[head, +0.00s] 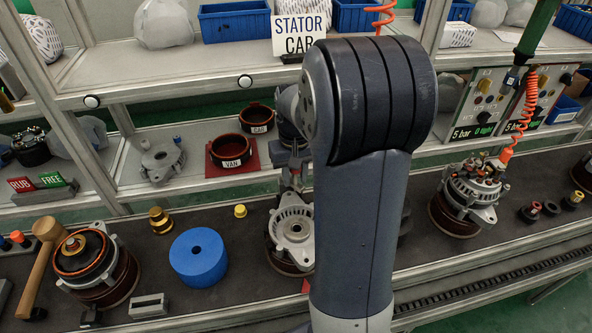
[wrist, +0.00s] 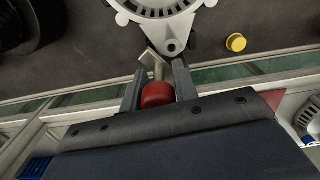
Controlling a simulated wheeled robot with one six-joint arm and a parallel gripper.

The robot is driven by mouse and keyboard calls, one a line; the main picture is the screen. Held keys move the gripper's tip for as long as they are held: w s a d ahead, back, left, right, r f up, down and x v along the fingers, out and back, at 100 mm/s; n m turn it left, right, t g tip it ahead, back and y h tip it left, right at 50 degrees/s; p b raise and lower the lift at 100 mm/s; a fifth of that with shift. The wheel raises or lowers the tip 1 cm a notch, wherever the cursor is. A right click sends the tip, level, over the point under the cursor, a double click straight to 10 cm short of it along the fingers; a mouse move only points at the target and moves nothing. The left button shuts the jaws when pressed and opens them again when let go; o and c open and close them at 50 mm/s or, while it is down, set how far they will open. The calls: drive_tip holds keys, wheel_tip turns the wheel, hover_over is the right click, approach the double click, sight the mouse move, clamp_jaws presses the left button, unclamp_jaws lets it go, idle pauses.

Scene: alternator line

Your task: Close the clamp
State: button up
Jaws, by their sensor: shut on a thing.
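The clamp shows in the wrist view as a bent metal lever (wrist: 151,62) with a red grip (wrist: 158,95). It lies beside the outer lug of a grey metal housing (wrist: 172,40). My gripper (wrist: 159,84) has one finger on each side of the red grip and is shut on it. In the head view the housing (head: 292,228) sits on the dark bench top. My gripper (head: 296,175) is just behind it, partly covered by my arm. The clamp cannot be made out there, so how far it is closed cannot be told.
A blue cylinder (head: 198,257), a yellow cap (head: 240,211) and a brass part (head: 160,220) stand left of the housing. A mallet (head: 42,262) leans at far left. An alternator (head: 468,198) stands to the right. Behind, a shelf holds the VAN ring (head: 231,152).

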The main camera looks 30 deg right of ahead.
drive_tip(key=m, duration=0.3)
drive_tip(key=shift+a+r+m+p, duration=0.2)
drive_tip(key=shift+a+m+p, duration=0.1)
drive_tip(key=shift+a+m, duration=0.1)
drive_tip(key=m, duration=0.3)
drive_tip(key=shift+a, duration=0.35)
drive_tip(key=o, duration=0.8)
drive_tip(key=shift+s+d+f, duration=0.1)
drive_tip(key=shift+d, duration=0.05)
drive_tip(key=shift+o, duration=0.6)
wheel_tip(320, 180, up, 11)
drive_tip(key=shift+f, duration=0.15)
